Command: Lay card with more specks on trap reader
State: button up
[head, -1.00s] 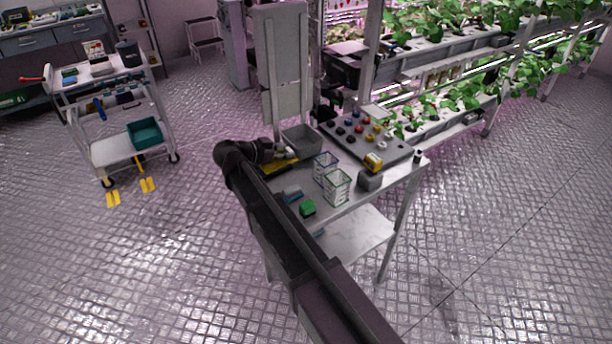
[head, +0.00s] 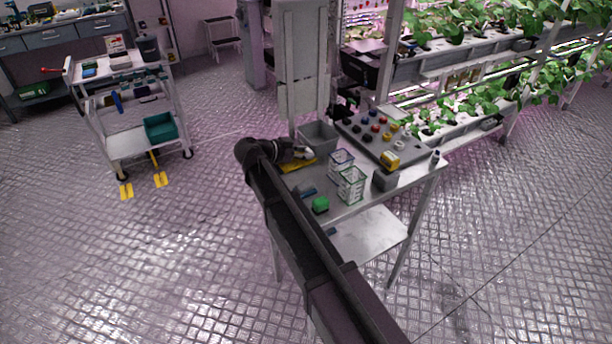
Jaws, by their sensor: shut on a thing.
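My gripper (head: 304,154) is at the back left of the metal table, small in the head view and partly hidden by my own arm. A flat yellow card (head: 297,166) shows right at its fingers, and the gripper appears shut on it. Whether the card touches the table cannot be told. Specks are too small to see, and no second card can be made out for sure. I cannot tell which thing is the trap reader.
A white cart (head: 125,143) with a teal bin (head: 161,128) stands left across open floor.

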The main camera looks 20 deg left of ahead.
aim_at(304, 176)
jog(key=shift+f+b, duration=1.4)
jog(key=shift+f, duration=0.35)
jog(key=shift+f, duration=0.1)
jog(key=shift+f+b, duration=1.75)
jog(key=shift+b, duration=0.1)
jog(key=shift+f, duration=0.1)
jog(key=o, duration=0.6)
jog(key=shift+c, duration=0.2)
